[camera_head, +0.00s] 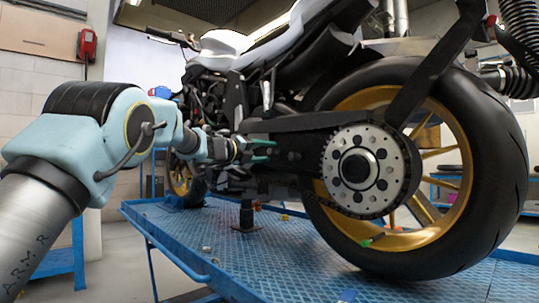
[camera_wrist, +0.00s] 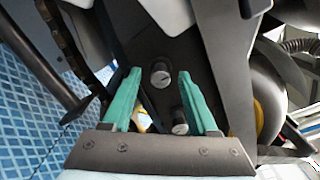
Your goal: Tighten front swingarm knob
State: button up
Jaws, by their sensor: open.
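In the wrist view, two round grey knobs sit on the dark swingarm plate (camera_wrist: 185,55). One knob (camera_wrist: 160,76) lies just beyond and between the fingertips; the other knob (camera_wrist: 180,124) lies lower, between the fingers and close to the right one. Which of them is the front knob I cannot tell. My gripper (camera_wrist: 157,72) has two green fingers spread apart, with neither knob clasped. In the head view my gripper (camera_head: 272,148) reaches the side of the motorcycle (camera_head: 290,125) near the front end of the swingarm (camera_head: 300,122).
The rear wheel (camera_head: 490,150) and sprocket (camera_head: 362,168) stand right of my gripper. The motorcycle stands on a blue lift platform (camera_head: 240,260). A support stand (camera_head: 246,215) is below the bike, and small coloured pieces lie on the platform. Its front left part is mostly clear.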

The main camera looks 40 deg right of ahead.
jog(key=a+b, duration=0.1)
jog(key=a, duration=0.8)
jog(key=shift+w, duration=0.25)
